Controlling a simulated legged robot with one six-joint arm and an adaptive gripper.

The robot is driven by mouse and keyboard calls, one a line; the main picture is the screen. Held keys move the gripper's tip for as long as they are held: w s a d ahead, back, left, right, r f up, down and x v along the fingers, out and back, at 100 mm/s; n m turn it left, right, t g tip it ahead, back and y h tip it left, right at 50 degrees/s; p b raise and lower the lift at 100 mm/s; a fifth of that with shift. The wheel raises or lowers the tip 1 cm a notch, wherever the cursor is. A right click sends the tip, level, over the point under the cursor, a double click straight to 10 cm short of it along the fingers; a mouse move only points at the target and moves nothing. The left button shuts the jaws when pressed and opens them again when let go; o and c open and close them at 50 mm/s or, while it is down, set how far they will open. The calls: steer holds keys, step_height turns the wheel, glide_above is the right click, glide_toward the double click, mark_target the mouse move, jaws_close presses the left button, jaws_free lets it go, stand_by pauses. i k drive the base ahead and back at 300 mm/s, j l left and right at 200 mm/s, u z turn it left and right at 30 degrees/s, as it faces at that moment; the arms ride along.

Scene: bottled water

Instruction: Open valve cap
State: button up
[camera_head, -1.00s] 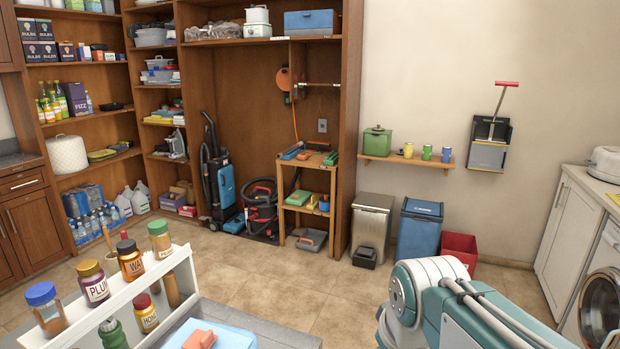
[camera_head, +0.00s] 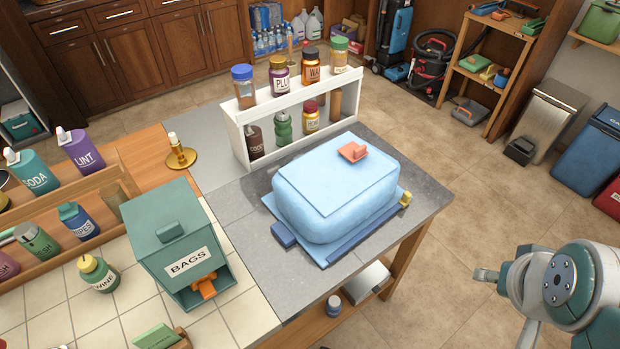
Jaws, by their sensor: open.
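A light-blue rounded container (camera_head: 330,205) sits on a blue base on the grey table top. A small orange cap (camera_head: 353,151) with a raised tab sits on its flat lid, towards the far edge. I cannot tell for certain that this is the valve cap. A small yellow knob (camera_head: 406,199) is at the base's right corner. My arm shows at the right edge, apart from the container and to its right. My gripper's fingers cannot be made out in this view.
A white rack (camera_head: 240,140) with several jars stands behind the container. A green BAGS box (camera_head: 180,245) and a brass candlestick (camera_head: 180,155) stand to the left. The grey table (camera_head: 245,255) has bare room around the container. Open floor lies to the right.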

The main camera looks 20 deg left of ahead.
mark_target(354, 152)
steer(key=j+u, duration=0.15)
steer(key=u, duration=0.75)
steer(key=k+j, duration=0.05)
